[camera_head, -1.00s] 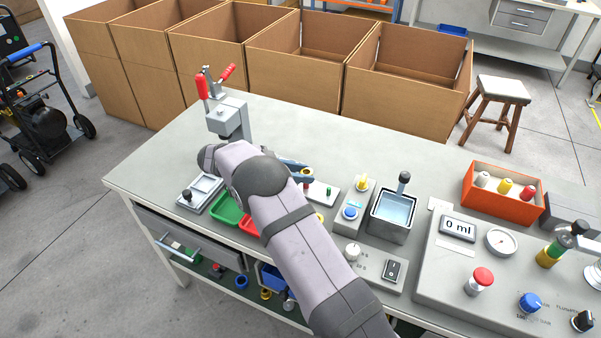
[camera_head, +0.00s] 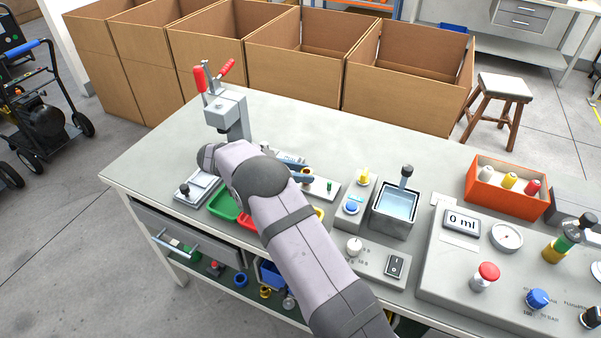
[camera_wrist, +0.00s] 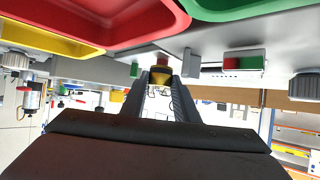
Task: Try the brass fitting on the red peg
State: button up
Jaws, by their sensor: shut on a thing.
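My gripper (camera_wrist: 160,82) is shut on the brass fitting (camera_wrist: 160,76), a small yellow piece between the fingertips in the wrist view. The red peg (camera_wrist: 162,62) shows as a bit of red right beside the fitting, in line with it; I cannot tell whether the fitting is around it or just over it. In the head view the dark fingers of my gripper (camera_head: 301,177) reach out behind my arm, over the pale peg plate (camera_head: 321,192). The red peg is hidden there. A green peg (camera_head: 329,187) stands on the plate's right part.
Green (camera_head: 224,206) and red (camera_head: 246,220) trays lie in front of the plate, partly behind my arm. A red-handled clamp fixture (camera_head: 230,110) stands to the left. A unit with a blue button (camera_head: 352,207) and a water tank (camera_head: 397,207) are to the right.

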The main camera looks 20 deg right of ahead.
jog(key=shift+f+b, duration=0.65)
dwell(0.7)
jog(key=shift+r, duration=0.15)
jog(key=shift+r+p, duration=0.65)
jog(key=shift+r, duration=1.9)
